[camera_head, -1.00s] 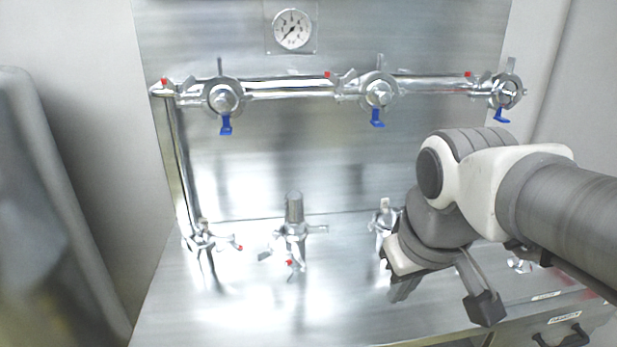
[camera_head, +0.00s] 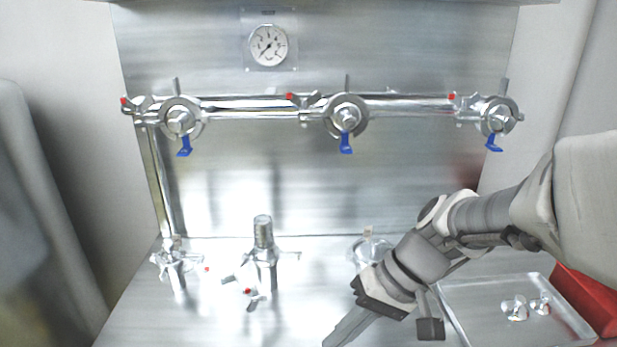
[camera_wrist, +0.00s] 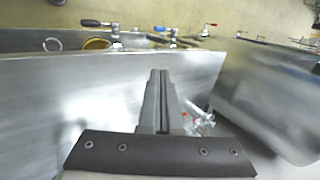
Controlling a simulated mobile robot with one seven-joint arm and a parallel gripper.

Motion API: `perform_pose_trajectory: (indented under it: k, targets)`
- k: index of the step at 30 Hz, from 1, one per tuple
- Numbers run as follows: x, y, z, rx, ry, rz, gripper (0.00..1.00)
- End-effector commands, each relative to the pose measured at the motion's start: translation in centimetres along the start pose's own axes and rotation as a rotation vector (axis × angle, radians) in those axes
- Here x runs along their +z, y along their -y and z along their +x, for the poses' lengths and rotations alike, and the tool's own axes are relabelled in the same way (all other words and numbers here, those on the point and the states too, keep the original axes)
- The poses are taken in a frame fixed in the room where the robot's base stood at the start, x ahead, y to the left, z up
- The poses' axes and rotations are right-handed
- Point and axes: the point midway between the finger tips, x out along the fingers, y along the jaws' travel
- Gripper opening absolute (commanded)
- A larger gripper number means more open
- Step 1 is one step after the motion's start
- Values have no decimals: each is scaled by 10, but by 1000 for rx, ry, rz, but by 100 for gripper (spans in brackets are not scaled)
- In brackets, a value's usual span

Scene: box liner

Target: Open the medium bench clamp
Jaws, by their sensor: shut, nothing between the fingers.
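Three metal clamps stand on the steel bench: a left clamp (camera_head: 175,262), a middle clamp (camera_head: 263,265) with a tall thick bolt, and a right clamp (camera_head: 368,247) partly hidden behind my arm. I cannot tell for sure which is the medium one. My gripper (camera_head: 343,328) is low at the front, right of the middle clamp, fingers pointing down and left, apart from the clamps. In the wrist view my gripper (camera_wrist: 160,74) is shut and empty. A metal clamp with red-tipped parts (camera_wrist: 199,123) shows just right of the fingers there.
A pipe (camera_head: 265,104) with several clamped joints and blue handles runs along the back wall, below a gauge (camera_head: 268,45). A clear tray (camera_head: 452,300) with small shiny parts lies at right, beside a red object (camera_head: 590,300). The front left bench is clear.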

Motion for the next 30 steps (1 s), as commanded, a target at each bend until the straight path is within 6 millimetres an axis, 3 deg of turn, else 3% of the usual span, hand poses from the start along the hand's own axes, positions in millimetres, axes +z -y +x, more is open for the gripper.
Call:
perform_pose_trajectory:
  k: [9,16,30]
  targets:
    - [-46,12,28,-337,43,32,0]
    - [-85,10,44,-569,-11,63,0]
    - [-163,-33,72,-917,-285,157,0]
